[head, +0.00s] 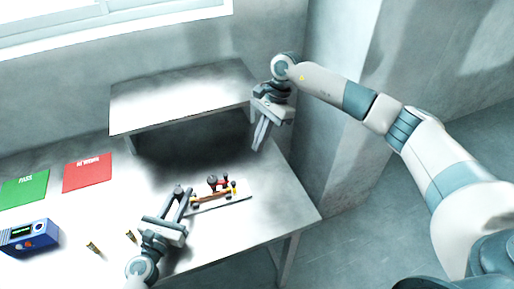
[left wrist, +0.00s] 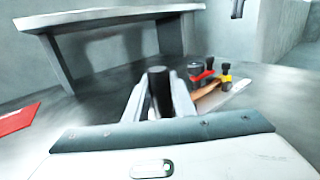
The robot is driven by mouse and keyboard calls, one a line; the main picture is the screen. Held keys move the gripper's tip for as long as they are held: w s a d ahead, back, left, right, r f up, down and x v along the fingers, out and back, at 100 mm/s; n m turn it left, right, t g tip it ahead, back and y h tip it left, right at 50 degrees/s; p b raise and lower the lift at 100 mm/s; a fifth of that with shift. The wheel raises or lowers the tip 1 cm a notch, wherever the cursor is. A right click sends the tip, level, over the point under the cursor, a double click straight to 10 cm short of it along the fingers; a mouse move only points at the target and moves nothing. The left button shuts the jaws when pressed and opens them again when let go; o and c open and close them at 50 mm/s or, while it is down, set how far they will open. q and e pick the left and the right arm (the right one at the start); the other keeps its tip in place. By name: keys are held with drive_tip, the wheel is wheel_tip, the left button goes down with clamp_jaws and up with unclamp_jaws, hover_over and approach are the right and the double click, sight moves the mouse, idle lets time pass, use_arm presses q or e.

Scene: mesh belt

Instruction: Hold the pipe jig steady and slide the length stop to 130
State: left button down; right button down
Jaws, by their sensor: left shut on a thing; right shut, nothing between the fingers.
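The pipe jig (head: 222,204) lies on the table, with a grey base strip, a brown pipe-like bar (head: 213,195), and red and yellow parts topped by black knobs. It also shows in the left wrist view (left wrist: 222,97). The red part (head: 222,182) is behind the bar; I cannot tell which part is the length stop, and no scale is readable. My left gripper (head: 185,195) is shut on a black upright handle (left wrist: 159,92) at the jig's left end. My right gripper (head: 260,146) is shut and empty, raised behind and right of the jig, apart from it.
A raised grey shelf (head: 180,95) stands at the back of the table. A green mat (head: 25,187), a red mat (head: 87,174) and a blue device (head: 30,237) are at left. Two small brass-coloured pieces (head: 94,249) (head: 131,237) lie near my left arm. The table's right front corner is clear.

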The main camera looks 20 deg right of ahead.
idle(0.3)
use_arm(q)
drive_tip(key=c, duration=1.4)
unclamp_jaws()
drive_tip(key=shift+a, duration=0.1)
drive_tip(key=v, duration=1.2)
